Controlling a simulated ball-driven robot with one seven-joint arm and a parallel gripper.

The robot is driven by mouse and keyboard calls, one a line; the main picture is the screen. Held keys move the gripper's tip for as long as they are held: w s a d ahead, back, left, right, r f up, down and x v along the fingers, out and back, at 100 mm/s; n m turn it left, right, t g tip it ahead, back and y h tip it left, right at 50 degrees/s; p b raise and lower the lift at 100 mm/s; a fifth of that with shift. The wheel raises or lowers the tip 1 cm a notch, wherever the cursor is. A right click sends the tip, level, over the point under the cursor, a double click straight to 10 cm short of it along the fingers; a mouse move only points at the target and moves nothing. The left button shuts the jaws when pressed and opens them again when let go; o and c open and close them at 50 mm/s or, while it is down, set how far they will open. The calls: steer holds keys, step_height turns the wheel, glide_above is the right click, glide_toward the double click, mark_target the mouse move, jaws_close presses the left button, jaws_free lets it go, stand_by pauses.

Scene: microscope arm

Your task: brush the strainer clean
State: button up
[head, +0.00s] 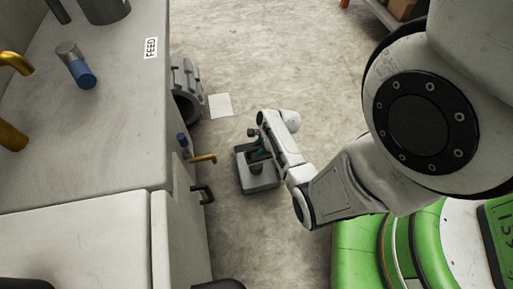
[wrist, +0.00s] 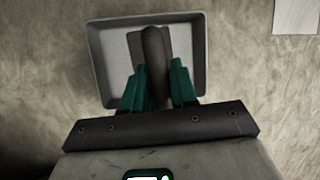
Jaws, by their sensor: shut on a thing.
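My gripper (head: 258,152) is low over a grey tray (head: 263,185) on the floor. In the wrist view its teal fingers (wrist: 158,70) are shut on a dark, round-ended handle (wrist: 153,42), which looks like the brush's. A dark flat part (wrist: 134,42) shows beside the handle, inside the pale-rimmed tray (wrist: 96,58). I cannot tell whether the held thing touches the tray floor. The fingers hide its near end. No strainer is clearly recognisable in either view.
A grey worktop (head: 95,110) with a FEED label (head: 151,48) stands left, bearing a blue-banded cylinder (head: 80,72). A ribbed, open-ended housing (head: 186,88) and a brass lever (head: 204,158) stick out from its side. White paper (head: 220,105) lies on the floor, clear beyond it.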

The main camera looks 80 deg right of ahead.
stand_by(0.4)
steer(key=shift+w+a+r+p, duration=0.1)
steer(key=shift+w+a+p, duration=0.05)
steer(key=shift+w+p, duration=0.2)
steer(key=shift+w+a+p, duration=0.25)
steer(key=shift+w, duration=0.25)
steer(key=shift+w+a+p, duration=0.2)
steer(key=shift+w, duration=0.25)
steer(key=shift+s, duration=0.1)
steer(key=shift+s+d, duration=0.35)
steer(key=shift+s, duration=0.3)
steer(key=shift+s+d, duration=0.35)
steer(key=shift+s, duration=0.25)
steer(key=shift+w, duration=0.1)
steer(key=shift+w+a+p, duration=0.35)
steer(key=shift+w+p, duration=0.1)
steer(key=shift+w, duration=0.2)
steer(key=shift+w+a+p, duration=0.35)
steer(key=shift+w+p, duration=0.1)
steer(key=shift+w, duration=0.15)
steer(key=shift+s, duration=0.1)
